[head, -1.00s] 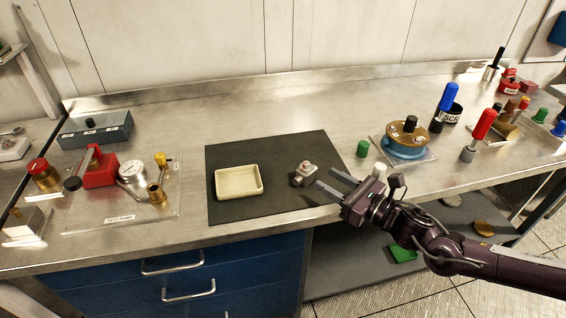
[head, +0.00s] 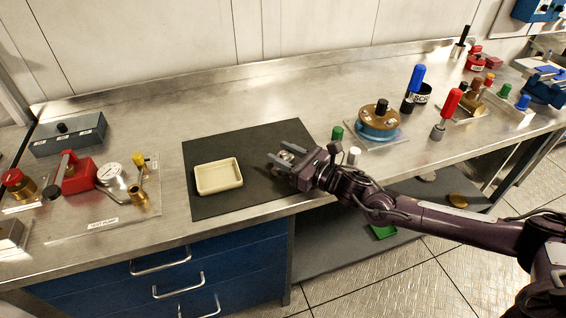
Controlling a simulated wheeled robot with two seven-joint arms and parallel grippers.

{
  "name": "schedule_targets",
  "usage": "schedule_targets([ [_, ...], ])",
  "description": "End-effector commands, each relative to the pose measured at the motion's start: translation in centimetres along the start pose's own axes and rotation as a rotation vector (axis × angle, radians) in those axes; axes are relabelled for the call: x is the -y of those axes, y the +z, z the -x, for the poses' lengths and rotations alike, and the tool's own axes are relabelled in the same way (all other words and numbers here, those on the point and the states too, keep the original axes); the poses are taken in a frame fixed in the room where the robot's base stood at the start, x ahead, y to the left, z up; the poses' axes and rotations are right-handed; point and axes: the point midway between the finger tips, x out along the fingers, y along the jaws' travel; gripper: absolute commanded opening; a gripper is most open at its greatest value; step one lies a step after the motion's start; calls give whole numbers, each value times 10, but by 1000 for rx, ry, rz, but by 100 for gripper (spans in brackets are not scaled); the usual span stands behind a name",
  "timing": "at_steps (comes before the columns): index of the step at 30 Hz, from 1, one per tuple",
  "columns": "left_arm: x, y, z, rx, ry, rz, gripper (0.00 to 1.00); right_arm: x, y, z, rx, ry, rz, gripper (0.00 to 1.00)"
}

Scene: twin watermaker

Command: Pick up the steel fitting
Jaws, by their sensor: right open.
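The steel fitting (head: 285,157) sits on the dark mat (head: 225,207), to the right of the cream tray (head: 218,189). My right gripper (head: 281,157) is open over the mat, with its two fingers on either side of the fitting. The gripper body hides part of the fitting, and I cannot tell whether the fingers touch it. My left gripper is not in view.
A red test pump (head: 79,175) with a gauge stands on a plate at the left. A blue-grey box (head: 69,134) is behind it. A brown and blue round part (head: 378,122) and screwdrivers stand to the right. The bench behind the mat is clear.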

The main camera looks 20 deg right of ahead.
Motion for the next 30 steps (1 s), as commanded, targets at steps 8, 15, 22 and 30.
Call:
schedule_targets([
  [8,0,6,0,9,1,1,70,0,0,0,0,0,0,13],
  [15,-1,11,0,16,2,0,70,0,0,0,0,0,0,0],
  [22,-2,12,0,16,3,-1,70,0,2,0,4,-1,1,0],
  [30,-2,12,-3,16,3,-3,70,1,23,0,8,0,3,0],
])
